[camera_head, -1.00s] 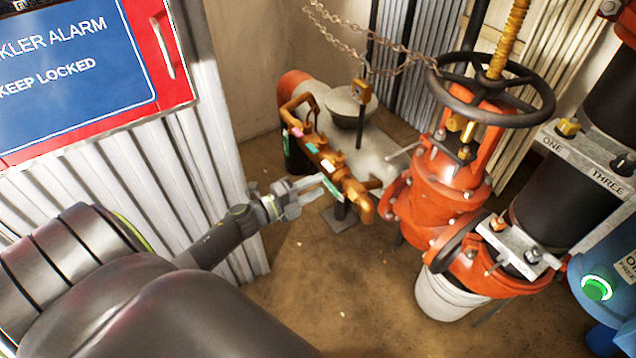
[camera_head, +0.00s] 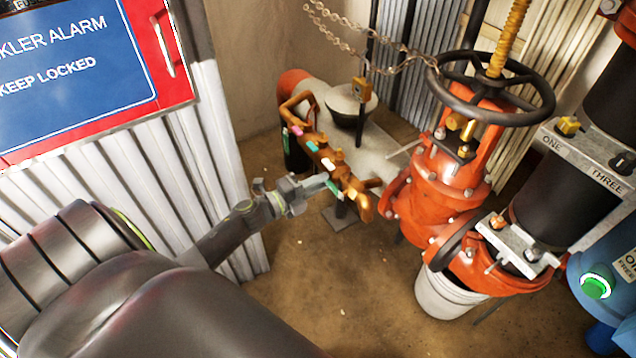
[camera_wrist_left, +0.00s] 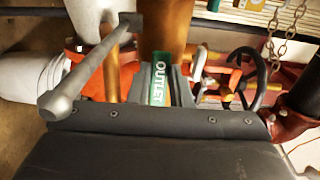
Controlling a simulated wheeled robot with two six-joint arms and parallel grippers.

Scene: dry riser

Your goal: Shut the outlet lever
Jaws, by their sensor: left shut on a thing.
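The copper-coloured pipe manifold (camera_head: 322,152) stands at the middle of the head view, with small pink, teal, white and green tags along it. My left gripper (camera_head: 328,183) reaches its near end from the left. In the wrist view a green tag reading OUTLET, on the outlet lever (camera_wrist_left: 159,82), lies between the fingers of my left gripper (camera_wrist_left: 160,95). The gripper is shut on this lever, in front of the copper pipe (camera_wrist_left: 165,25). The fingers hide part of the lever, so I cannot tell its exact angle. My right gripper is out of view.
A red valve (camera_head: 445,185) with a black handwheel (camera_head: 540,95) stands right of the manifold, above a white bucket (camera_head: 450,297). A corrugated panel (camera_head: 150,180) is beside my left arm. A grey round-ended bar (camera_wrist_left: 85,75) crosses left of the fingers in the wrist view.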

